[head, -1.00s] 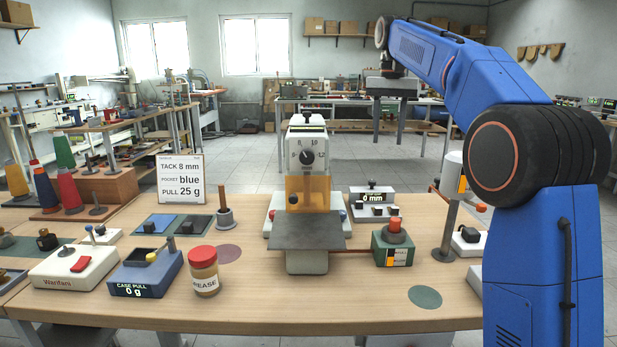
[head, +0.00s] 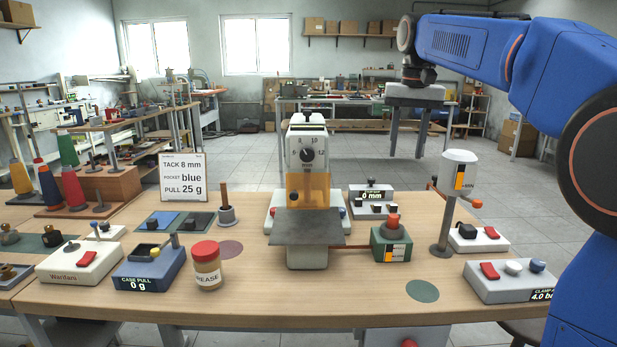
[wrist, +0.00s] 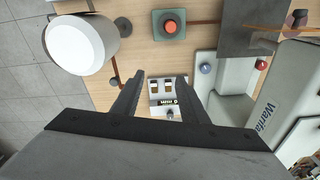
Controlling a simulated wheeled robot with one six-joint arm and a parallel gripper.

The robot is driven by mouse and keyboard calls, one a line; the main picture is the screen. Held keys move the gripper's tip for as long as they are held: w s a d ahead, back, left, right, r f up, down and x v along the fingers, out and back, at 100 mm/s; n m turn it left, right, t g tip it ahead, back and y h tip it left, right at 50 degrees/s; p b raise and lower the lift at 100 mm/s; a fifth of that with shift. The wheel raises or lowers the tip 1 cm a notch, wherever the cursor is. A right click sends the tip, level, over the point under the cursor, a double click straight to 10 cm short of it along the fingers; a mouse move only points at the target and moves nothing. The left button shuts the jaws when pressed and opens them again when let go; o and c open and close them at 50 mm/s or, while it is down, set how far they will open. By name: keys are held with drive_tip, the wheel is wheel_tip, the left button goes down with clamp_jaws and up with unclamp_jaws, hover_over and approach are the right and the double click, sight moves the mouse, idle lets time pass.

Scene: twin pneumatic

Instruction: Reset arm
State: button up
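My gripper (head: 410,130) hangs from my blue arm above the right back part of the workbench, fingers pointing down. In the wrist view my gripper (wrist: 161,100) has its two dark fingers apart with nothing held between them. Far below the gap is the small white gauge box (wrist: 163,98), which also shows on the bench in the head view (head: 372,203). My gripper touches nothing.
The bench (head: 250,310) carries the grey tacking machine (head: 306,150), a green box with a red button (head: 392,242), a white-topped post (head: 459,170), the clamp box (head: 505,285), a grease jar (head: 207,268) and a sign (head: 183,177). The air around my gripper is free.

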drive_tip(key=s+d+f+n+t, duration=0.1)
drive_tip(key=s+d+f, duration=0.1)
drive_tip(key=s+f, duration=0.6)
drive_tip(key=s+d+f+t, duration=0.1)
drive_tip(key=s+f, duration=0.2)
drive_tip(key=s, duration=0.9)
drive_tip(key=s+d+f+n+t, duration=0.1)
drive_tip(key=s+d+f, duration=0.1)
drive_tip(key=s+f, duration=1.3)
wheel_tip(320, 180, down, 3)
drive_tip(key=shift+f+t, duration=0.15)
drive_tip(key=shift+t, duration=0.25)
drive_tip(key=shift+s, duration=0.1)
drive_tip(key=shift+c, duration=0.6)
